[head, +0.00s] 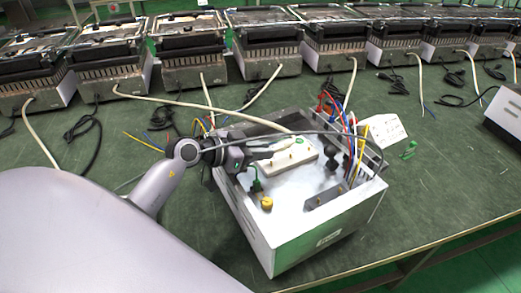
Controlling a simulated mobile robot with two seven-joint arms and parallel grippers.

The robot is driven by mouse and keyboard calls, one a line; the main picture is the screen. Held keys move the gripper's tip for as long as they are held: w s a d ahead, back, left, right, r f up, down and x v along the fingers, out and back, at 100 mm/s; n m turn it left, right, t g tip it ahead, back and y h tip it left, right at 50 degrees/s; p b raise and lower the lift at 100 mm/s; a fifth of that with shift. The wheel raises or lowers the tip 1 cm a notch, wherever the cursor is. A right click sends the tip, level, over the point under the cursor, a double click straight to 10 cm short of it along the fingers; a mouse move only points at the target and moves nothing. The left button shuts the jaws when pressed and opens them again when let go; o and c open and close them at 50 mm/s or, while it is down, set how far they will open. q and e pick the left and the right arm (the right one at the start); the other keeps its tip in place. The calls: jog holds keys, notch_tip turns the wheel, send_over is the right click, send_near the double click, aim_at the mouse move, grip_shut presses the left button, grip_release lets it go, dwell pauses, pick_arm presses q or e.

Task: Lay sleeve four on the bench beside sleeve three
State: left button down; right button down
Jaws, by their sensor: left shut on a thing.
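My left gripper (247,156) reaches in from the left over an open white metal box (318,238). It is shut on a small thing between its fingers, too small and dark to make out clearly. A pale elongated piece (270,147) lies just beyond the fingertips, near a white block with a green spot (292,158) inside the box. I cannot tell which piece is sleeve three or sleeve four. The green bench (440,190) lies around the box. My right gripper is not in view.
Several grill-like appliances (262,45) line the back, their cords spread on the bench. Red, blue and yellow wires (350,130) rise from the box's right side. Bare bench shows at the right, towards the front edge.

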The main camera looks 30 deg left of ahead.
pick_arm(q)
jog(key=shift+f+p, duration=0.3)
jog(key=shift+f, duration=0.25)
jog(key=c, duration=1.1)
grip_release()
jog(key=shift+r, duration=0.15)
